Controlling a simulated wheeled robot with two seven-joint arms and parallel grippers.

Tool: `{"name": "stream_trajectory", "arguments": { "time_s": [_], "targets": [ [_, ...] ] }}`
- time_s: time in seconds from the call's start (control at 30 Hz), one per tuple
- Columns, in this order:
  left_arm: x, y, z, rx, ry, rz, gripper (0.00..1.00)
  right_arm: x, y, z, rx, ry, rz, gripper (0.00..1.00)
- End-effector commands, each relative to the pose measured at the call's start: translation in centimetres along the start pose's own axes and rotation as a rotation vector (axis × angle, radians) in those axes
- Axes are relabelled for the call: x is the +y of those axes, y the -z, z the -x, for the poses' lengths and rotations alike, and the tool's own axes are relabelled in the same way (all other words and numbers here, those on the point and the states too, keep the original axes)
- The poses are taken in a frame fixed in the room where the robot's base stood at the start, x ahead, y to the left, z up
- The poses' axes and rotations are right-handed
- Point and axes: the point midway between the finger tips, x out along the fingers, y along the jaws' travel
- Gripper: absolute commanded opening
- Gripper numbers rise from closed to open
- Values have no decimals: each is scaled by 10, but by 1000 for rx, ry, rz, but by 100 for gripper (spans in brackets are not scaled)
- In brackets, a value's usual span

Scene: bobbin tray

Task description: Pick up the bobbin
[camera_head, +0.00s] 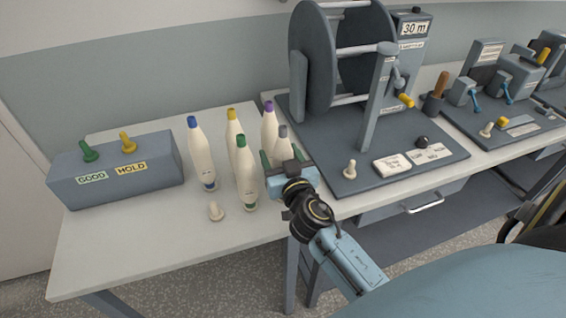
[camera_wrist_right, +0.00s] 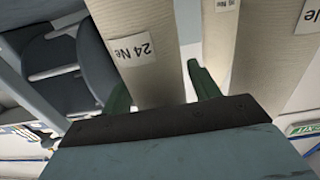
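Several cream bobbins stand upright in a group on the left table: a blue-topped one (camera_head: 200,158), a yellow-topped one (camera_head: 232,131), a green-topped one (camera_head: 245,180), a purple-topped one (camera_head: 269,125) and a grey-topped one (camera_head: 283,146). My right gripper (camera_head: 281,160) is at the grey-topped bobbin, its green fingers apart on either side. In the right wrist view, a bobbin labelled "24 Ne" (camera_wrist_right: 146,75) extends between the fingers of the right gripper (camera_wrist_right: 160,83). A narrow gap shows beside the right finger. The lower part of the grey-topped bobbin is hidden. My left gripper is not in view.
A grey box (camera_head: 115,178) with "GOOD" and "HOLD" labels stands at the left. A large reel machine (camera_head: 318,75) on a dark base stands close right of the bobbins. The table's front left is clear.

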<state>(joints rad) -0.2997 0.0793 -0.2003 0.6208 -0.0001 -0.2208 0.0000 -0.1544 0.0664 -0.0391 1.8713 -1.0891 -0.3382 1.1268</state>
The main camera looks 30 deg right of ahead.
Motion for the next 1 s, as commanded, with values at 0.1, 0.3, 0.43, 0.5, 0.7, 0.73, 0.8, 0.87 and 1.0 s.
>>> {"name": "stream_trajectory", "arguments": {
  "time_s": [0.1, 0.3, 0.43, 0.5, 0.7, 0.73, 0.8, 0.87, 1.0],
  "targets": [
    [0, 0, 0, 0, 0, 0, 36, 0, 0, 0, 0, 0, 0, 45],
    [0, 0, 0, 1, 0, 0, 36, 0, 0, 0, 0, 0, 0, 19],
    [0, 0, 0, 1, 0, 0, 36, 0, 0, 0, 1, 0, 0, 18],
    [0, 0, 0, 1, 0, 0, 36, 0, 1, 0, 1, 0, 0, 18],
    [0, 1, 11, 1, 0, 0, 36, 0, 23, 0, 4, 1, -1, 18],
    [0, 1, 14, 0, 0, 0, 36, 0, 29, 0, 5, 2, -1, 18],
    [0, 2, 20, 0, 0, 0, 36, 0, 44, 0, 6, 1, -1, 18],
    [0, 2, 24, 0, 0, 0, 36, 0, 57, 0, 5, 1, -1, 18],
    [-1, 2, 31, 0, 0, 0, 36, 0, 82, 0, 4, 2, 0, 18]
  ]
}}
